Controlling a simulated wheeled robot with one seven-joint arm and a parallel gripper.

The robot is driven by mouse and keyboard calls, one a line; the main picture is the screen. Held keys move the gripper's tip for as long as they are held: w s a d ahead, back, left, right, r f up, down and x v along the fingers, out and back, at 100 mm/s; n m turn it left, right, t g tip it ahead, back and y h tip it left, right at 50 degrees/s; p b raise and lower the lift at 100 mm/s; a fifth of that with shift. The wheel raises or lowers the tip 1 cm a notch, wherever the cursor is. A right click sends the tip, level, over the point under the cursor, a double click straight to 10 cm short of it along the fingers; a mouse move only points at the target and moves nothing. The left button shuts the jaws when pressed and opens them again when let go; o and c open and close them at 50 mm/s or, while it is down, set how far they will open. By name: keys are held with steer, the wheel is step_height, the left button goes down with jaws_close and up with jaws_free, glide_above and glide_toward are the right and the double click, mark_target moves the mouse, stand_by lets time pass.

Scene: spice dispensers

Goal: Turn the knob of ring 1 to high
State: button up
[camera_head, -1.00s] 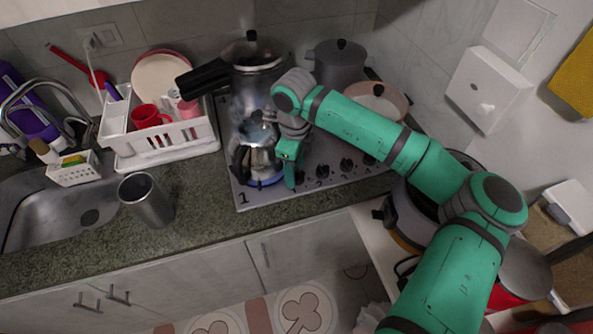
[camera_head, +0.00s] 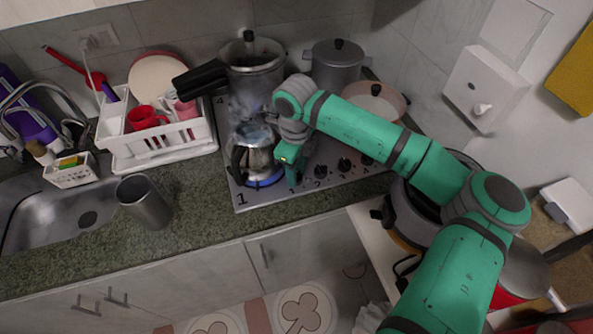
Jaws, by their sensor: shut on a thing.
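My gripper (camera_head: 292,182) points down at the front edge of the grey stove (camera_head: 300,205), just right of a metal kettle (camera_head: 256,158). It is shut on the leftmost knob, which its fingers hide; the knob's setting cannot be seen. The kettle stands on the front left ring, by the corner marked 1. A blue glow (camera_head: 265,182) shows around the kettle's base. Other black knobs, such as the one marked 2 (camera_head: 320,171), sit in a row to the right of my gripper.
A pressure cooker (camera_head: 252,75), a grey pot (camera_head: 337,63) and a lidded pan (camera_head: 376,100) stand at the stove's back. A dish rack (camera_head: 158,140) and a metal cup (camera_head: 144,201) are to the left. The counter in front of the stove is clear.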

steer(key=shift+a+m, duration=0.15)
steer(key=shift+m, duration=0.45)
steer(key=o, duration=1)
steer(key=shift+o, duration=0.2)
steer(key=shift+r, duration=0.1)
step_height(320, 180, up, 11)
steer(key=shift+w+f, duration=0.1)
steer(key=shift+f, duration=0.1)
